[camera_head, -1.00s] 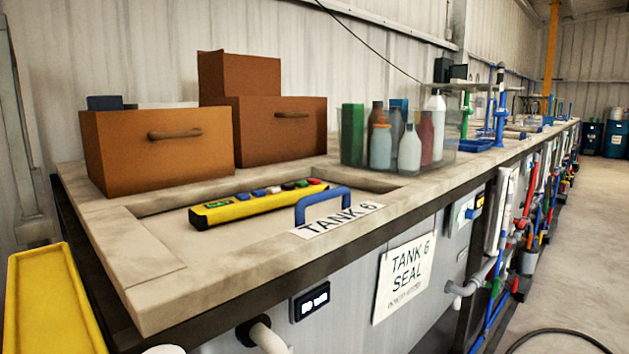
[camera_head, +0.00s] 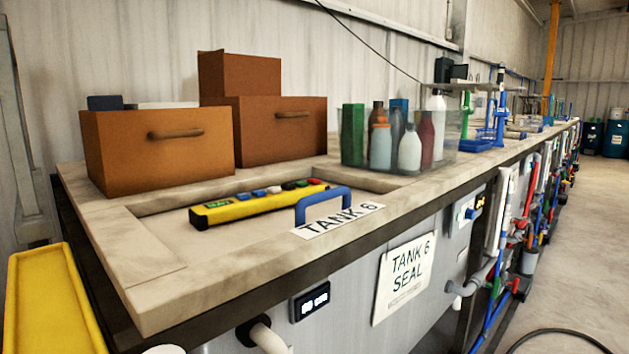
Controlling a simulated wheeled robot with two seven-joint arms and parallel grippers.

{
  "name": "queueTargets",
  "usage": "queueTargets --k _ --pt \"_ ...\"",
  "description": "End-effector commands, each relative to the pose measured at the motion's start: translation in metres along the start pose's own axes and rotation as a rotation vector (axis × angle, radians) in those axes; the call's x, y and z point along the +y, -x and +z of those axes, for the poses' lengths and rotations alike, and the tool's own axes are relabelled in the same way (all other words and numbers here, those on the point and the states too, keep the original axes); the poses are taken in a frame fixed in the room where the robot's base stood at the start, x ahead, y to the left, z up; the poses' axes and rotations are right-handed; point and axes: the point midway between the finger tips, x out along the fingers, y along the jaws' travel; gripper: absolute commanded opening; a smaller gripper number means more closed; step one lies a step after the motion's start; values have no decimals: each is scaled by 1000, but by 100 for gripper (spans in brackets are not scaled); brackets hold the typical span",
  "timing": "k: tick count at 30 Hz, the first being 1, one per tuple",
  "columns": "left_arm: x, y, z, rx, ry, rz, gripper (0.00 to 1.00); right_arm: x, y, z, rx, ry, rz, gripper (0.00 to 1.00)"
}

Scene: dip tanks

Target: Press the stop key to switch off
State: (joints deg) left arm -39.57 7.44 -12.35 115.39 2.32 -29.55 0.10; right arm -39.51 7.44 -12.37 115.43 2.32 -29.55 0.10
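A long yellow control pendant (camera_head: 258,207) lies in the shallow recess of the tank top, left of the blue handle. A row of coloured keys runs along its upper face: blue ones, a white or grey one, a green one, and a red key (camera_head: 306,182) near its far right end. A small green-lit display (camera_head: 217,204) sits at its near left end. Key labels are too small to read, so I cannot tell which one is marked stop. Neither of my grippers shows in the head view.
A blue handle (camera_head: 322,203) stands up beside the "TANK 6" label (camera_head: 338,219). Brown boxes (camera_head: 155,150) stand behind the recess. A clear bin of bottles (camera_head: 398,148) is at its far right. A yellow tray (camera_head: 48,305) is at lower left. Open floor (camera_head: 570,285) lies at right.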

Motion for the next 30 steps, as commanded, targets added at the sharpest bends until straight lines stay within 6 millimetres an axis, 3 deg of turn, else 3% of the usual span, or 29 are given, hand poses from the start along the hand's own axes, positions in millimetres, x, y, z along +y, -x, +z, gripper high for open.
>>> queueTargets --k 30 --pt "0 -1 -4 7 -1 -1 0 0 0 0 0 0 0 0"
